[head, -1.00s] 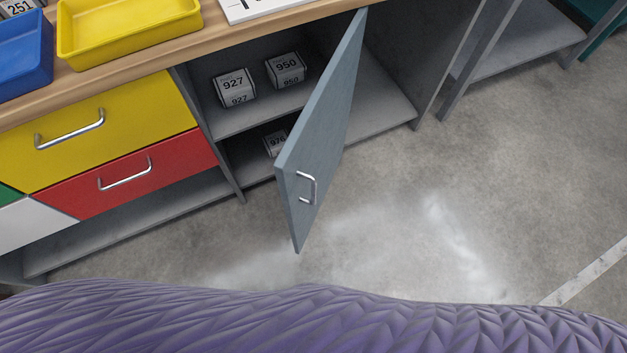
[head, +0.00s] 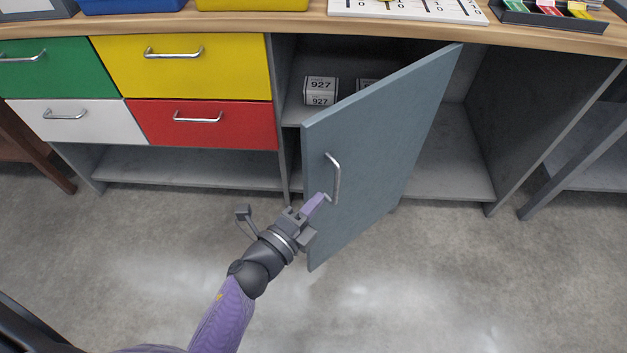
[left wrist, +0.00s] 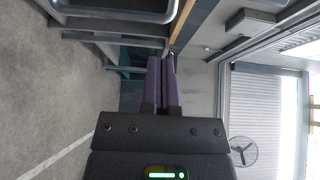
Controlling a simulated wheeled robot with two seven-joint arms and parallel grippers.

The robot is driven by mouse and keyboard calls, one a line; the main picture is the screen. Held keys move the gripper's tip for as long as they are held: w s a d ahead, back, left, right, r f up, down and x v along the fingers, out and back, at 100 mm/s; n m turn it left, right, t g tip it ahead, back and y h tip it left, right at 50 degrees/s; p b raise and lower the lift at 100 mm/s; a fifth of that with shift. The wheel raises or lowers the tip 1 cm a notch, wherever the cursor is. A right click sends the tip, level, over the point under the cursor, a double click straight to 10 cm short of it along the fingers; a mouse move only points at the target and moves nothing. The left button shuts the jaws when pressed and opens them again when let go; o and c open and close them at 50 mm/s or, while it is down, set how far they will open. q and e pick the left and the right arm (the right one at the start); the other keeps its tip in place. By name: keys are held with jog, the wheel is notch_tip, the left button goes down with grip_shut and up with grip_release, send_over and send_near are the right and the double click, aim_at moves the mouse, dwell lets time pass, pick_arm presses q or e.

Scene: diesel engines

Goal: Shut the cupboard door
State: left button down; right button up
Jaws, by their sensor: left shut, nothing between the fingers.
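The grey-blue cupboard door (head: 375,140) stands partly open in the head view, its hinge side at the right and its free edge swung out toward me. A metal bar handle (head: 337,178) is on its outer face near the free edge. My left gripper (head: 322,198) is shut with nothing between its fingers. Its purple tips are at the lower end of the handle in the picture; whether they touch the door or handle I cannot tell. The shut fingers (left wrist: 161,62) also show in the left wrist view. My right gripper is not in view.
Inside the cupboard (head: 450,165) a box marked 927 (head: 320,91) sits on the shelf, with another mostly hidden behind the door. Yellow (head: 185,75) and red (head: 200,128) drawers are at the left, shut. The floor in front is clear.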

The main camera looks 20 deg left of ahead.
aim_at(312, 177)
pick_arm(q)
jog(key=w, duration=0.2)
jog(key=w+a+b, duration=0.1)
jog(key=w+a, duration=0.1)
jog(key=w, duration=0.1)
jog(key=shift+w+a, duration=0.1)
jog(key=shift+w, duration=0.2)
jog(key=shift+a, duration=0.15)
